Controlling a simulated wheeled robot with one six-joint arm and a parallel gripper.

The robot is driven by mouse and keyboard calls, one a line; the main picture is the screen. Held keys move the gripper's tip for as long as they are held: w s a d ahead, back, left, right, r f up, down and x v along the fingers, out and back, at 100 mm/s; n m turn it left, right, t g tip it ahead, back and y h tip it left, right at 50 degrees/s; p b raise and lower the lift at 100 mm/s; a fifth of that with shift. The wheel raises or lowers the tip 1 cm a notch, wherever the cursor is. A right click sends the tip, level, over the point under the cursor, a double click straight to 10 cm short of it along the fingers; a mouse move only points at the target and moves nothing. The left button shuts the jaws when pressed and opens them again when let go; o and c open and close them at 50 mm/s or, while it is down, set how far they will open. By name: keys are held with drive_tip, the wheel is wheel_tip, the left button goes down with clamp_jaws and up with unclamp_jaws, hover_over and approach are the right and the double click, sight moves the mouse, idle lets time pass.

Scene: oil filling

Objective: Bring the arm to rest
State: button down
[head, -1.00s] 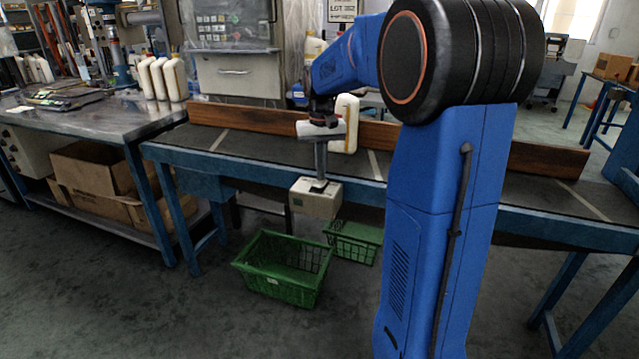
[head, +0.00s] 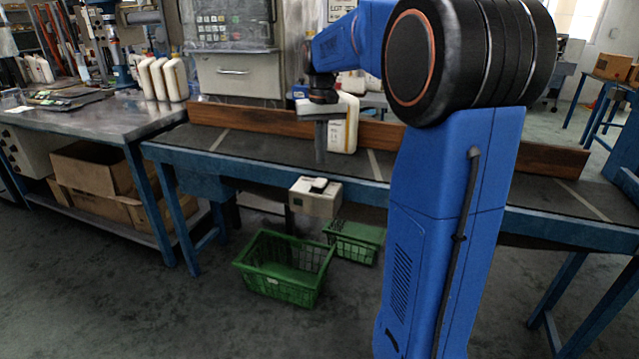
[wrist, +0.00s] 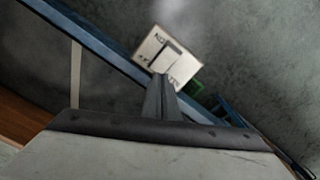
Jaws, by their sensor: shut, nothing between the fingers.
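My gripper (head: 320,161) hangs from my blue arm in front of the conveyor table in the head view.
The conveyor table (head: 270,158) has a brown wooden rail (head: 240,118) along its back. Two green baskets (head: 285,268) stand on the floor below. A metal workbench (head: 95,118) with several white jugs (head: 163,78) is at the left. The floor in front is clear.

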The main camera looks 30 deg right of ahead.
drive_tip(key=shift+r, duration=0.6)
drive_tip(key=s+a+f+n+t, duration=0.2)
drive_tip(key=s+a, duration=0.8)
drive_tip(key=s, duration=0.6)
drive_tip(key=s+a+f+n+t, duration=0.1)
drive_tip(key=s+a+f, duration=0.2)
drive_tip(key=s, duration=0.4)
drive_tip(key=s+a+f+n+t, duration=0.1)
drive_tip(key=s+a+f, duration=0.1)
drive_tip(key=s+f, duration=0.4)
drive_tip(key=shift+s+a+t, duration=0.4)
drive_tip(key=shift+s, duration=0.25)
